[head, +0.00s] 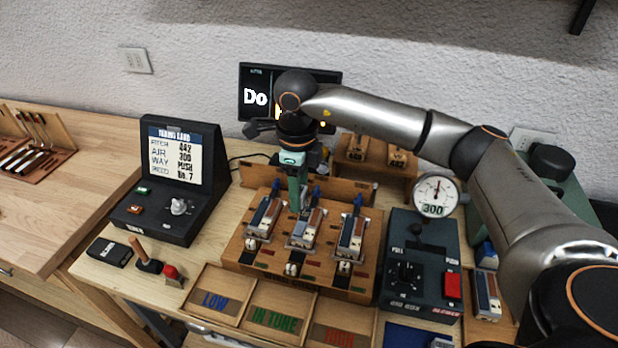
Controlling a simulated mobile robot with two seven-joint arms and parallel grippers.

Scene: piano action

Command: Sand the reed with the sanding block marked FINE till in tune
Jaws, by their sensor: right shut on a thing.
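My right gripper (296,205) reaches down over the middle of three reed mounts (304,232) on the wooden fixture. It is shut on a slim teal block (293,178). Its marking is not readable, and I cannot tell whether it touches the reed. The left reed mount (262,218) and right reed mount (352,235) stand beside it, each with a blue piece at the top. A tuning card screen (174,155) shows 442, 300, PUSH and No. 7. A display (256,97) behind my arm reads "Do", the rest hidden. My left gripper is out of view.
Trays marked LOW (213,301), IN TUNE (272,319) and HIGH (341,337) lie in front. A dark control box (408,283) with a red button and a gauge (436,194) reading 300 stand right.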

